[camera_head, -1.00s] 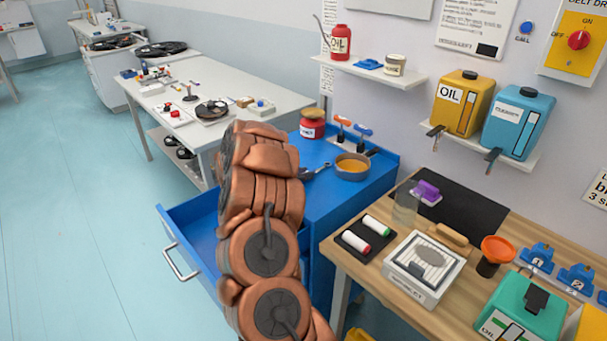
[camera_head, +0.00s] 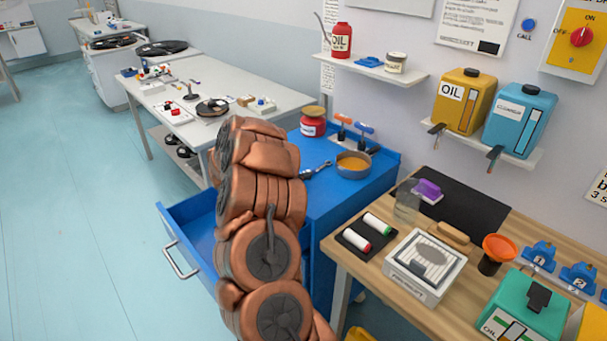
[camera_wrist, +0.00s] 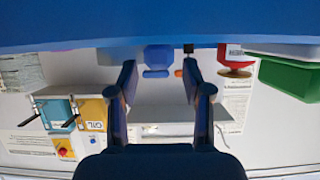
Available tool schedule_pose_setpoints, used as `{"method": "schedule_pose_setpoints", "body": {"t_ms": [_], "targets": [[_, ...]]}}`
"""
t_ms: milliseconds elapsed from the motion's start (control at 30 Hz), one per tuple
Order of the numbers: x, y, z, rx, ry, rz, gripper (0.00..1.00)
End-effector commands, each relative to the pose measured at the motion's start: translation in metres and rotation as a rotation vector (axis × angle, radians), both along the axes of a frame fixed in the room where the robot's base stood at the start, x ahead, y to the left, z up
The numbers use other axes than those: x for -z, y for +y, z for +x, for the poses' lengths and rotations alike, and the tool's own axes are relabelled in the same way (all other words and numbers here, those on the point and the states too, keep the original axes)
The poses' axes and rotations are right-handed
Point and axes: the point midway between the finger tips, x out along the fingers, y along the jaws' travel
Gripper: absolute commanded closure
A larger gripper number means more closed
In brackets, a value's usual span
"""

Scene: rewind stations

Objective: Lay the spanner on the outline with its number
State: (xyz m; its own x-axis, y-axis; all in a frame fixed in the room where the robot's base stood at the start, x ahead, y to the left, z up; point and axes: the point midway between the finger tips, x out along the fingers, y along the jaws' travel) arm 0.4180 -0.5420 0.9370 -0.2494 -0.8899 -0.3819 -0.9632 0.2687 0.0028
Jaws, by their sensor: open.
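The spanner (camera_head: 318,168) appears to be the small grey tool lying on the blue cabinet top (camera_head: 340,192), just right of my arm in the head view. Its left end is partly covered by the arm. My gripper (camera_wrist: 158,75) is open in the wrist view, with nothing between its two fingers. It faces the wall shelf and is level with the cabinet top, which shows as a blue band (camera_wrist: 110,25) upside down. In the head view my gripper is hidden behind my arm. I cannot make out a numbered outline in either view.
An open blue drawer (camera_head: 181,228) juts out at left. On the cabinet stand a red jar (camera_head: 313,127), an amber-filled pan (camera_head: 352,166) and blue and orange handles (camera_head: 362,130). A crowded wooden bench (camera_head: 345,262) is at right. Floor at left is clear.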

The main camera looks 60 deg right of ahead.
Motion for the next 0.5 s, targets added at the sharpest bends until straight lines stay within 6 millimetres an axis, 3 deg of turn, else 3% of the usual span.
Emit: {"method": "schedule_pose_setpoints", "body": {"t_ms": [500], "targets": [[-0.031, 0.073, 0.022, -0.002, -0.005, -0.001, 0.51]]}}
